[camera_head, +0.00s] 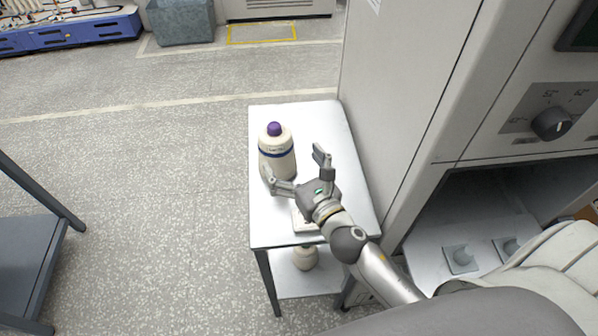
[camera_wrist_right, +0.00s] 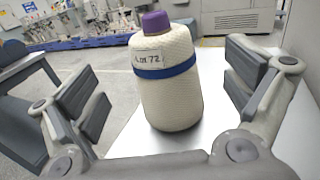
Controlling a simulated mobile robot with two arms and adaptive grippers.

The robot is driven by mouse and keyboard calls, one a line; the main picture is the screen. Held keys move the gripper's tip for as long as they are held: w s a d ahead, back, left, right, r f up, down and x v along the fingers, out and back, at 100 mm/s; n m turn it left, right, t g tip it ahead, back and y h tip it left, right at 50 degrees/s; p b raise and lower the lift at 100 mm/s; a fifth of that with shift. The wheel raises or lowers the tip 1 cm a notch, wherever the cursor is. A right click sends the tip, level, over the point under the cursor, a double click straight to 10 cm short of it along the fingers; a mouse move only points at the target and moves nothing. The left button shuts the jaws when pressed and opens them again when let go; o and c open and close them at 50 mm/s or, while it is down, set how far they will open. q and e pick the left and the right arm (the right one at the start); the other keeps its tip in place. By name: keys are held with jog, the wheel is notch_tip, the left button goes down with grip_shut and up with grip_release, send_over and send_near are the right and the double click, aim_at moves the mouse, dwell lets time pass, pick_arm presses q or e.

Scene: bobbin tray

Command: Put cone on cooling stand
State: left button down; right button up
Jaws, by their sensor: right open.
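A cream yarn cone (camera_head: 277,158) with a purple tip and a blue band stands upright on a white two-level table (camera_head: 285,112). In the right wrist view the cone (camera_wrist_right: 166,98) carries a label reading "Lot 72" and stands between and beyond my open fingers. My right gripper (camera_head: 293,165) is open and empty on the near side of the cone, one finger close to its lower left and the other to its right. I cannot tell if a finger touches it. Which piece is the cooling stand is not clear. My left gripper is not in view.
A white flat item (camera_head: 301,222) lies under my right wrist, partly hidden. Another cream object (camera_head: 305,257) sits on the lower shelf. The tall grey machine (camera_head: 390,100) borders the table's right; its open bay holds plates with grey pegs (camera_head: 460,257). A dark grey table (camera_head: 25,250) stands left; floor between is clear.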

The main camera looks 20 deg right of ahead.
jog(key=s, duration=0.3)
jog(key=shift+d+b, duration=0.15)
jog(key=shift+b, duration=0.15)
jog(key=shift+s, duration=0.1)
dwell(0.3)
